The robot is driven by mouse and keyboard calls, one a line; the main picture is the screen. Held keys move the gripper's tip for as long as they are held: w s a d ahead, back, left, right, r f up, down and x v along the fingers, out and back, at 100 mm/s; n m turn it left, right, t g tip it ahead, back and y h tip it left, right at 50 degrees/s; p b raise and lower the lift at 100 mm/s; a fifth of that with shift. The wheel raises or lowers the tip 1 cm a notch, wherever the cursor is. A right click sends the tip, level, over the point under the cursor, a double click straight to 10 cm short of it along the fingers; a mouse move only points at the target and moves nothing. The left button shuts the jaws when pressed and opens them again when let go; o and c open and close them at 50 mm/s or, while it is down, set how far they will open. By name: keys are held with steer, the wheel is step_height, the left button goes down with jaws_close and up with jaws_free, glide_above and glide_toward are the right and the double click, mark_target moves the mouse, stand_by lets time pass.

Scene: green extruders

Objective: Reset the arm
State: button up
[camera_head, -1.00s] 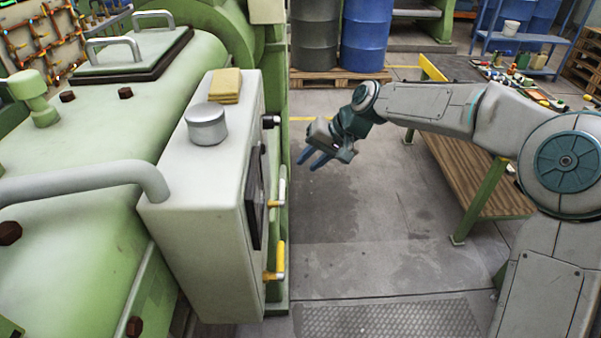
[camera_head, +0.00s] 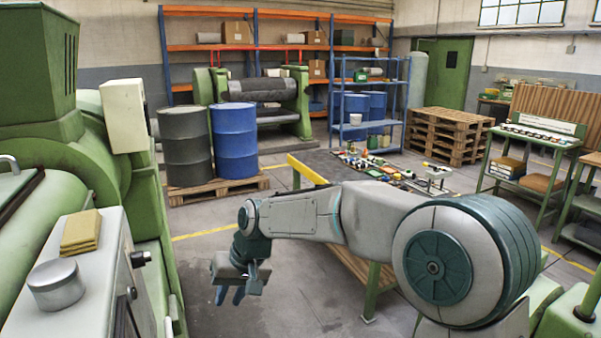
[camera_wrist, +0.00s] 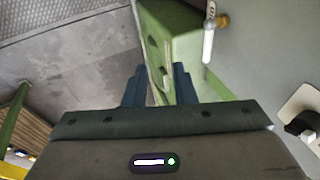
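My gripper (camera_head: 229,299) hangs at the end of my arm in the head view, its blue fingers pointing down over the floor. It is right of the green machine's grey control box (camera_head: 75,270) and apart from it. In the wrist view my gripper (camera_wrist: 159,70) shows two dark blue fingers with a gap between them. Nothing is held in the gap, and a green machine part and floor show beyond it.
A metal tin (camera_head: 55,287) and yellow cloths (camera_head: 81,232) sit on the control box. A table with a yellow edge (camera_head: 306,169) and many small parts is behind my arm. Two drums (camera_head: 235,142) stand on a pallet (camera_head: 216,188). Grey floor is open below my gripper.

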steer(key=s+d+r+m+t+h, duration=0.15)
steer(key=s+d, duration=0.25)
steer(key=d, duration=0.6)
steer(key=s+d+r+m+t+h, duration=0.1)
steer(key=s+d+h, duration=0.25)
steer(key=d, duration=0.65)
steer(key=s+d+f+m, duration=0.1)
steer(key=s+d+m, duration=0.1)
steer(key=s+d, duration=0.8)
steer(key=shift+s+d+t, duration=0.35)
steer(key=shift+s+d, duration=0.05)
steer(key=shift+s, duration=0.4)
steer(key=shift+a, duration=0.15)
